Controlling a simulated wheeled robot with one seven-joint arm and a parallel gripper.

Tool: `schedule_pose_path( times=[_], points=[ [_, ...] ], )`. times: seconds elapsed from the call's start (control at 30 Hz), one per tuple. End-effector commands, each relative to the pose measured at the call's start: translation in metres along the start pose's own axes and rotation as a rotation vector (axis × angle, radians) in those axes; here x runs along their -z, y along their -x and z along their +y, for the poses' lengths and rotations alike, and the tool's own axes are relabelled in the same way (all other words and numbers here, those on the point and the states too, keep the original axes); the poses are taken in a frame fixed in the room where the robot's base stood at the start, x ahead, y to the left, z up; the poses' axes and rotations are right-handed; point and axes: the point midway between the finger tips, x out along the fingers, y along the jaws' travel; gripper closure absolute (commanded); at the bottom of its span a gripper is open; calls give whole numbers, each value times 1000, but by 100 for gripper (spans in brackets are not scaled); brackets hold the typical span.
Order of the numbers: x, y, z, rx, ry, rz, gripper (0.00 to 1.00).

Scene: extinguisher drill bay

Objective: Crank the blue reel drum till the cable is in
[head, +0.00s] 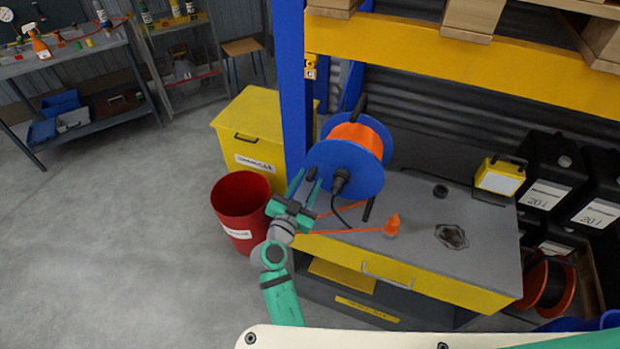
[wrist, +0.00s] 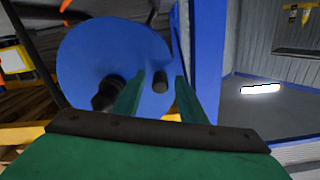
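The blue reel drum (head: 348,170) stands on the grey bench, with orange cable (head: 357,137) wound between its blue discs. Orange cable also runs out loose across the bench top. A black crank knob (head: 311,173) sticks out near the left edge of the near disc. My gripper (head: 304,187) is in front of that disc, fingers apart and pointing at the knob. In the wrist view the blue disc (wrist: 105,55) fills the left and middle. The knob (wrist: 160,80) shows between the tips of my open gripper (wrist: 160,82). I cannot tell whether the fingers touch it. A black hub plug (wrist: 108,93) is left of the fingers.
A blue rack post (head: 290,80) rises just left of the drum. A red bin (head: 240,210) and yellow chest (head: 250,135) stand left of the bench. A small orange cone-like thing (head: 392,225), a dark stain and a yellow lamp (head: 499,177) are on the bench.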

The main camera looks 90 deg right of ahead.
Motion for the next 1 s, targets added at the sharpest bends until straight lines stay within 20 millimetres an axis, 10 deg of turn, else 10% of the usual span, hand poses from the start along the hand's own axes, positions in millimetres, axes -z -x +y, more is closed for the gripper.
schedule_pose_path(
  times=[0.5,0.67,1.0],
  points=[
    [0,-17,0,1,-2,0,62],
    [0,-17,0,0,-2,0,100],
    [1,-14,-6,9,-25,-3,100]
  ],
)
